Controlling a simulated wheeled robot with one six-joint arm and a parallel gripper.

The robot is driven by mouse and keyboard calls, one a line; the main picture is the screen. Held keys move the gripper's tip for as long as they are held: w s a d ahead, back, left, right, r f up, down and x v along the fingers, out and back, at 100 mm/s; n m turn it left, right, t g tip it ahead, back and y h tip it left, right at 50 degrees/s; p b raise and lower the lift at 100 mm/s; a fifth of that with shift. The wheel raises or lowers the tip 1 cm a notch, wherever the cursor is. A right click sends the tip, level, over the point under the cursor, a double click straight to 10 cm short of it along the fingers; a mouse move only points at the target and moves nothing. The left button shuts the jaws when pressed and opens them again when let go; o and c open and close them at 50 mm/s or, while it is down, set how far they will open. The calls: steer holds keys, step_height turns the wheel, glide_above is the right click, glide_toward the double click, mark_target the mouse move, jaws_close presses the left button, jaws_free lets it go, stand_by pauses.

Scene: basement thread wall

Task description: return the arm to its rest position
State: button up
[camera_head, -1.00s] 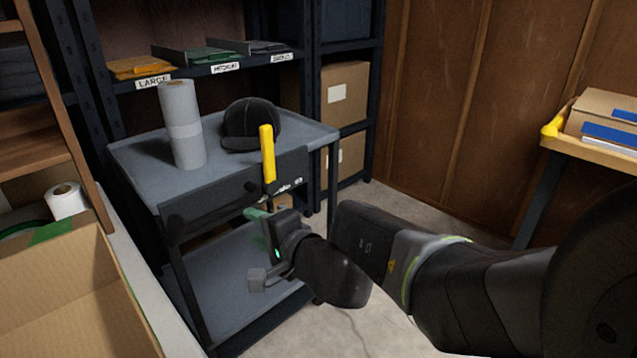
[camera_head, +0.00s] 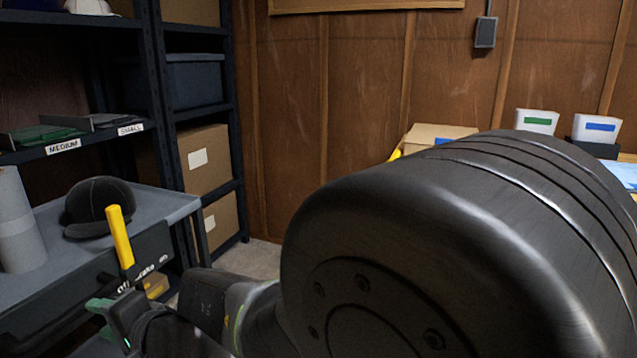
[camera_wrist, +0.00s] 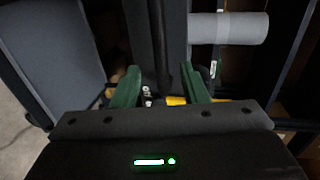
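My gripper (camera_head: 103,303) shows at the lower left of the head view, in front of the grey cart. In the wrist view its two green fingers stand apart with a gap between them (camera_wrist: 160,78), and nothing is clearly clamped there. A yellow handle (camera_head: 119,236) stands upright by the cart's front edge, just above the gripper in the head view. A bit of yellow (camera_wrist: 176,101) shows low between the fingers in the wrist view; I cannot tell its distance. My dark arm fills the lower middle and right of the head view.
The grey cart (camera_head: 165,203) holds a black cap (camera_head: 98,203) and a grey roll (camera_head: 17,225). Shelves with cardboard boxes (camera_head: 205,160) stand behind it. A table with a cardboard box (camera_head: 440,133) and white boxes (camera_head: 596,128) is at the right, partly hidden by my arm.

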mark_target(81, 312)
steer(key=b+x, duration=0.2)
steer(key=x, duration=0.7)
steer(key=shift+a, duration=0.15)
